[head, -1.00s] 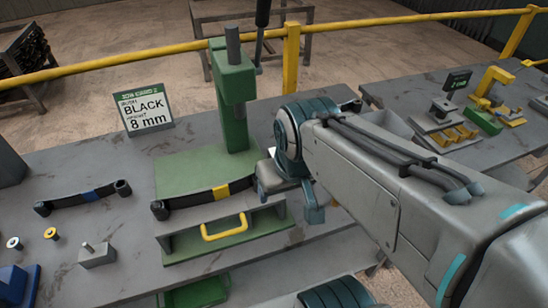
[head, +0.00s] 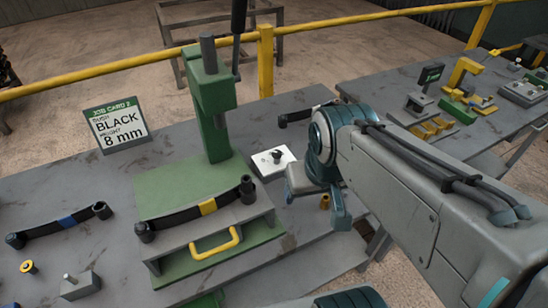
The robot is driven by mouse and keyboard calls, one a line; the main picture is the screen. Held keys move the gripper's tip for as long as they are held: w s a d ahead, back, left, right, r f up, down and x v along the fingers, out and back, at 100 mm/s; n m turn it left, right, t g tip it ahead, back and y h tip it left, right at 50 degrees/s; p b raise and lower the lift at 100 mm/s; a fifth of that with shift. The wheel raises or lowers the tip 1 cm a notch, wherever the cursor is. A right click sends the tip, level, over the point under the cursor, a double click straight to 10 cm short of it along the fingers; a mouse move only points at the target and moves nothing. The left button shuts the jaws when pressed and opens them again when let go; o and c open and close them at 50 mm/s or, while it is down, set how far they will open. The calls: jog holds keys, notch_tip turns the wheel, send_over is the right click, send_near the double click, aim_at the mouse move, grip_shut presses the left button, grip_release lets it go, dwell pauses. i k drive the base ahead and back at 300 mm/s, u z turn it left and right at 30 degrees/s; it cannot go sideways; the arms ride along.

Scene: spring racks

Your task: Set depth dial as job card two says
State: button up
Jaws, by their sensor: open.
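Job card 2 (head: 117,127) stands at the back left of the bench in the head view and reads bush BLACK, height 8 mm. A white plate (head: 262,167) with a black pointer knob (head: 276,157), which looks like the depth dial, lies right of the green press (head: 212,100). Its scale marks are too small to read. My gripper (head: 325,195) is just right of the plate, apart from the knob. It is open, with nothing seen in it; the arm partly hides its jaws.
A black strap with a yellow band (head: 208,207) lies across the press base, above a yellow-handled drawer (head: 215,243). Another with a blue band (head: 66,221) lies left. A yellow rail (head: 130,63) runs behind. A second bench (head: 470,140) holds fixtures at right.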

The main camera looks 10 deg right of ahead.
aim_at(276, 154)
jog(key=u, duration=1.1)
jog(key=k, duration=1.7)
jog(key=z, duration=0.6)
jog(key=i, duration=1.65)
